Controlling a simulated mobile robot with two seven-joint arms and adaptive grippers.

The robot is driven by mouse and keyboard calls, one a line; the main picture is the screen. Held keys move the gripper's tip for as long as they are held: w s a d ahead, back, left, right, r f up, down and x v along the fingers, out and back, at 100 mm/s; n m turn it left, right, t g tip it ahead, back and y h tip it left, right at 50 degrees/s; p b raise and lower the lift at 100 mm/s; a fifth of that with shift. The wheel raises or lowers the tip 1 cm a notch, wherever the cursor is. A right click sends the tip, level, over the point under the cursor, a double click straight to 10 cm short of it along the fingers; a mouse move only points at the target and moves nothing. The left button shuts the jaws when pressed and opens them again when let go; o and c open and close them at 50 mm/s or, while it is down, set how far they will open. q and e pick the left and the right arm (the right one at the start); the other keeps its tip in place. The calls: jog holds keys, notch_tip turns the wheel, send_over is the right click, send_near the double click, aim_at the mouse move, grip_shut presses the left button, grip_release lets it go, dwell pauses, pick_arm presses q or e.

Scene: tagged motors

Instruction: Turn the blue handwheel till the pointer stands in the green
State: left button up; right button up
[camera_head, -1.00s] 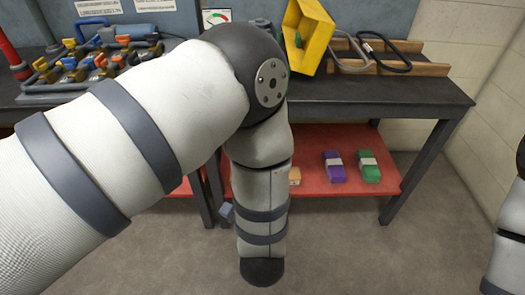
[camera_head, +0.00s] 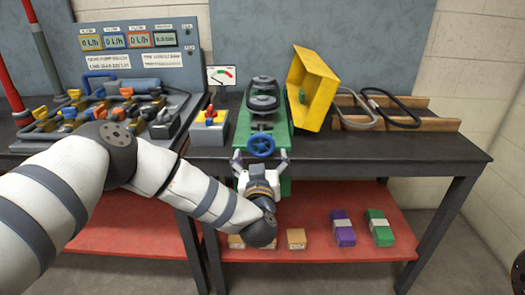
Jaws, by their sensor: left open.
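The blue handwheel (camera_head: 261,146) is on the front of a green machine (camera_head: 276,128) with dark round parts on top. A white gauge card (camera_head: 221,75) with a red and green arc stands behind it to the left. Its pointer is too small to read for certain. My left gripper (camera_head: 261,160) is open, just in front of and below the handwheel in the picture, with one finger on each side. I cannot tell whether the fingers touch the wheel. My right gripper is out of view.
A yellow open box (camera_head: 311,88) stands right of the machine, with a wooden rack (camera_head: 400,118) of looped hoses beyond. A button box (camera_head: 209,128) and a valve panel (camera_head: 100,115) are on the left. Several small boxes lie on the red shelf (camera_head: 365,245).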

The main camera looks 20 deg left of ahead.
aim_at(260, 149)
pick_arm(q)
jog(key=x, duration=0.4)
jog(key=shift+w+f+b, duration=0.15)
jog(key=shift+b, duration=0.2)
jog(key=shift+w, duration=0.2)
jog(key=c, duration=1.2)
jog(key=shift+o, duration=0.2)
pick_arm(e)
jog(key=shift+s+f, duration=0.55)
pick_arm(q)
jog(key=shift+r, duration=0.25)
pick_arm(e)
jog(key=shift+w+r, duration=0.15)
pick_arm(q)
jog(key=shift+r+m+p, duration=0.15)
jog(key=shift+m+p, duration=0.25)
jog(key=shift+m, duration=1)
jog(key=shift+a+f+m+p, duration=0.1)
jog(key=shift+m+p, duration=0.2)
jog(key=shift+m, duration=0.55)
jog(key=shift+a+f+m+p, duration=0.1)
jog(key=shift+m+p, duration=0.15)
jog(key=shift+m, duration=0.6)
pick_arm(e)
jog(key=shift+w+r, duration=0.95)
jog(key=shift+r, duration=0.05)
pick_arm(q)
jog(key=shift+s, duration=0.1)
